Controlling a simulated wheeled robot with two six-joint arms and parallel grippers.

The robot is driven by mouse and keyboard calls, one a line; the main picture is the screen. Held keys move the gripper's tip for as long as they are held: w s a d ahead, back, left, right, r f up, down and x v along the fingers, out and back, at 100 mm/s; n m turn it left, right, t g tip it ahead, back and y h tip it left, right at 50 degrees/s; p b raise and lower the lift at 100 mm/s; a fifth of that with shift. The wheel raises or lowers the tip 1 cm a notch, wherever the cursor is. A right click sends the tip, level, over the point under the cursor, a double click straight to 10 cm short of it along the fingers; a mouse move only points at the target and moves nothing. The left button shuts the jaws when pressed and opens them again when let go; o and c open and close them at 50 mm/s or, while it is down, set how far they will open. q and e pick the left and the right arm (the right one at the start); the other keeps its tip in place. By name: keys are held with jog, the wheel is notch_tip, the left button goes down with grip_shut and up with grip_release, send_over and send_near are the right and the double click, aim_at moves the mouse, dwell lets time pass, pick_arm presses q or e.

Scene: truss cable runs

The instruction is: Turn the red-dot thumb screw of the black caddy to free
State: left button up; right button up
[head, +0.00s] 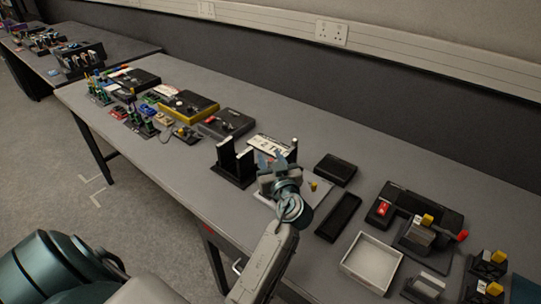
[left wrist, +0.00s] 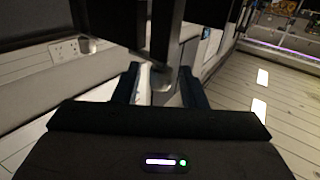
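A black stand with upright posts and pale tops (head: 235,163) is on the table, just left of my left gripper (head: 275,163). It may be the black caddy; I cannot make out a red dot on it. In the left wrist view, my left gripper's dark fingers (left wrist: 158,88) are apart. A dark post (left wrist: 164,30) with a grey round end (left wrist: 161,80) shows between or beyond them, with gaps on both sides. A second grey round end (left wrist: 87,45) is further left. I cannot tell whether anything touches the fingers. My right gripper is not in view.
A white tray (head: 345,262), a black box (head: 335,169) and a long black tray (head: 339,216) are right of the gripper. A red knob (head: 463,236) and yellow-knobbed blocks (head: 498,257) stand further right. Black and yellow boxes (head: 188,105) crowd the table's left part.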

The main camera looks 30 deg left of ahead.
pick_arm(q)
grip_shut()
